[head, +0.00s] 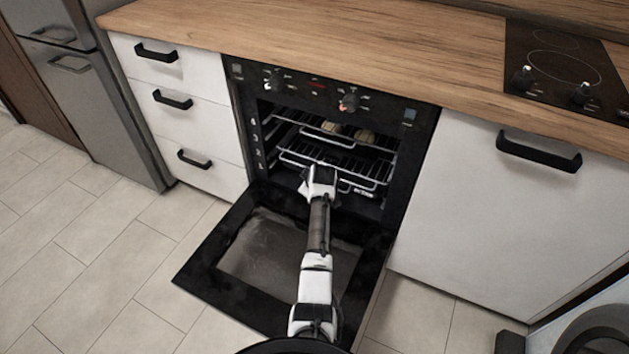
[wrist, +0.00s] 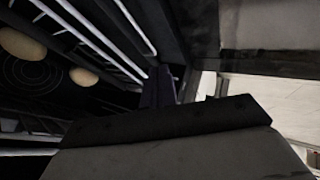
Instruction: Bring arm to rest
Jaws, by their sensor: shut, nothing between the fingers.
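My arm reaches over the open oven door toward the oven. My gripper (head: 322,178) is at the mouth of the oven, in front of the racks. In the wrist view my gripper (wrist: 160,88) is shut and empty, its dark fingers close to the rack wires. The fingertips are hard to make out in the head view, where my wrist covers part of the lower rack.
The oven door (head: 215,225) is folded down over the floor. Wire racks (head: 335,165) are inside the oven, with two pale round items (head: 364,135) toward the back. Drawers (head: 178,125) stand left, a cabinet (head: 500,220) right. The floor at left (head: 80,250) is clear.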

